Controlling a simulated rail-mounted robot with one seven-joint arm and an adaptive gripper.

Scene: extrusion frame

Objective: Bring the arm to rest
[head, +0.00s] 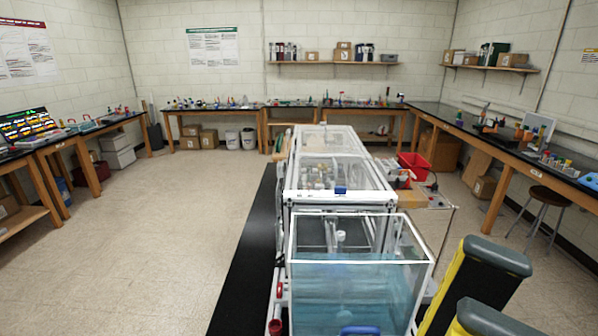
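I cannot make out my gripper in the head view, so its fingers and anything in them are not visible. A long extrusion frame (340,199) with clear panels runs away from me down the middle of the room. A clear tank (360,290) with bluish liquid or a blue tint stands at its near end. Pale parts inside the frame show only in part through the panels and are too small to identify.
Two yellow uprights with dark grey tops (495,258) stand close at the lower right. A red bin (413,165) sits beside the frame. A stool (546,200) stands by the right bench (460,122). The floor at left (160,220) is open.

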